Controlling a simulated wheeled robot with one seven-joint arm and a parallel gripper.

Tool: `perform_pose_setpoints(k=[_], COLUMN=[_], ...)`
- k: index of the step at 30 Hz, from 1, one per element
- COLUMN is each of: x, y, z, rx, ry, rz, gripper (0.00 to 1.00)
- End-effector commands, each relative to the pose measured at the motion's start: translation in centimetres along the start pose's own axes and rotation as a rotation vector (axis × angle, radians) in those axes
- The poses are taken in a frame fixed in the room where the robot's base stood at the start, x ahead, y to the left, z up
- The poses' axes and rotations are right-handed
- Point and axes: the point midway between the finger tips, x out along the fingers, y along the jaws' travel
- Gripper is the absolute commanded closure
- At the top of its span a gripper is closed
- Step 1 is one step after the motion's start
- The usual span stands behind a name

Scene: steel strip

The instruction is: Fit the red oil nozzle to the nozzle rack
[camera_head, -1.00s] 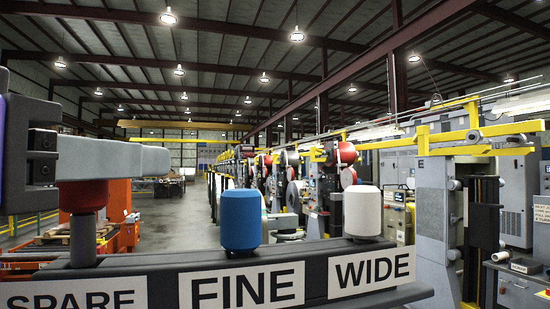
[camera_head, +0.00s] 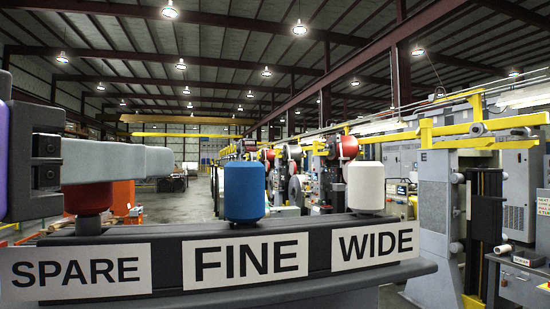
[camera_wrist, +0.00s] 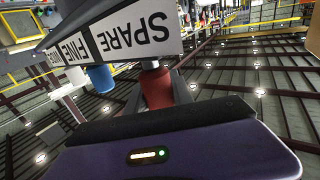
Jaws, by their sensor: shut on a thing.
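The nozzle rack (camera_head: 330,283) is a dark grey bar with white SPARE, FINE and WIDE labels. My gripper (camera_head: 110,162) is at the left above the SPARE label, shut on the red oil nozzle (camera_head: 88,197). The nozzle is upright, its upper part hidden by the grey finger. A short dark post (camera_head: 88,226) shows between it and the rack top. How far the nozzle sits over the post is hidden. In the wrist view the red nozzle (camera_wrist: 157,88) shows beside the SPARE label (camera_wrist: 133,30), close to the rack.
A blue nozzle (camera_head: 244,191) stands at FINE and a white nozzle (camera_head: 366,187) at WIDE. A grey machine column (camera_head: 440,225) with yellow beams is at the right. The space above the rack, between my gripper and the blue nozzle, is clear.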

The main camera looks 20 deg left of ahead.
Motion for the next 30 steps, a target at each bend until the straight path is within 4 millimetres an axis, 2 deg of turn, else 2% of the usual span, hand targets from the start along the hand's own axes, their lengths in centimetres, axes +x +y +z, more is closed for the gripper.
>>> perform_pose_setpoints(k=[12,13,16,26,30], x=[0.0,0.0,0.0,-0.2,-1.5], y=[0.0,0.0,0.0,0.0,-0.1], z=[1.0,0.9,0.9,0.9,1.1], rx=[0.000,0.000,0.000,0.000,0.000], ry=[0.000,0.000,0.000,0.000,0.001], rz=[0.000,0.000,0.000,-0.001,-0.002], gripper=[1.00,0.66,0.47,0.47,0.47])
